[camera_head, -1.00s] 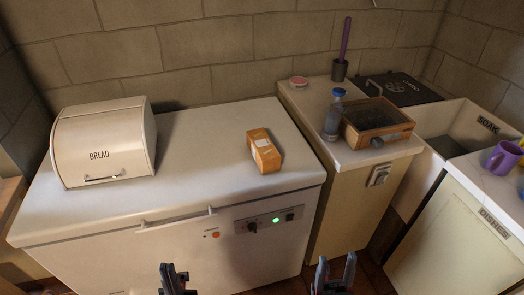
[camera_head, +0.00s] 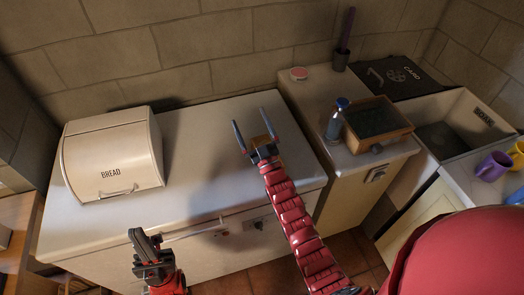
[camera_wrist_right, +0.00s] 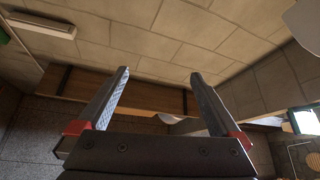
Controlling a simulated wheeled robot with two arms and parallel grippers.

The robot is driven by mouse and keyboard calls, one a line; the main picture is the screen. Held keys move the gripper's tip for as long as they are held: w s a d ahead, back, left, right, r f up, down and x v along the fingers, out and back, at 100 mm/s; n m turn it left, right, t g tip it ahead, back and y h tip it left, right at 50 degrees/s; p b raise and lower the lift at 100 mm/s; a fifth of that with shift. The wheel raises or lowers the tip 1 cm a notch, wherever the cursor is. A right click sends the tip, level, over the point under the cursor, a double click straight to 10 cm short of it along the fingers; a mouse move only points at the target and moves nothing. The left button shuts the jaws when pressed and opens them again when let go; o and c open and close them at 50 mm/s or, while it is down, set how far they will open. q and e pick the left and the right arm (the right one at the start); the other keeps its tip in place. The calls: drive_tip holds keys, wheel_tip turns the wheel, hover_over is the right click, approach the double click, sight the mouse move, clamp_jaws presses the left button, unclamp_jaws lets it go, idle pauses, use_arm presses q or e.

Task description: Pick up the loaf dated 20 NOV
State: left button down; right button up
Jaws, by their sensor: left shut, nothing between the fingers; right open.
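My left gripper (camera_head: 144,238) is shut and empty at the chest's front edge, below the bread bin.
A cream bread bin (camera_head: 115,158) stands on the chest's left. To the right are a blue-capped bottle (camera_head: 335,121), a wooden box (camera_head: 378,123), a sink (camera_head: 447,134) and purple mug (camera_head: 493,166). A brown band (camera_wrist_right: 150,97) of unclear identity crosses the right wrist view.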

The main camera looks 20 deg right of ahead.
drive_tip(key=w+d+f+m+g+h, duration=0.15)
drive_tip(key=w+d+g+h, duration=0.3)
drive_tip(key=w, duration=0.45)
drive_tip(key=w+d+f+m+g+h, duration=0.1)
drive_tip(key=w+d+f+g+h, duration=0.2)
drive_tip(key=w+g, duration=0.45)
drive_tip(key=s+a+r+m+g+y+p, duration=0.1)
drive_tip(key=s+r+g, duration=0.1)
drive_tip(key=s+g, duration=0.5)
drive_tip(key=s+a+r+m+g+y+p, duration=0.15)
drive_tip(key=s+g, duration=0.25)
drive_tip(key=s, duration=0.5)
drive_tip(key=f, duration=0.7)
drive_tip(key=f+b, duration=0.1)
drive_tip(key=f, duration=0.3)
drive_tip(key=shift+d, duration=0.25)
drive_tip(key=shift+s+f+p, duration=0.2)
drive_tip(key=shift+f+p, duration=0.3)
drive_tip(key=shift+p, duration=0.15)
drive_tip(key=shift+s+f+p, duration=0.15)
drive_tip(key=shift+f+p, duration=0.35)
drive_tip(key=shift+p, duration=0.1)
wheel_tip(320, 180, down, 2)
drive_tip(key=shift+f, duration=0.1)
drive_tip(key=shift+f+p, duration=0.35)
drive_tip(key=shift+f, duration=0.25)
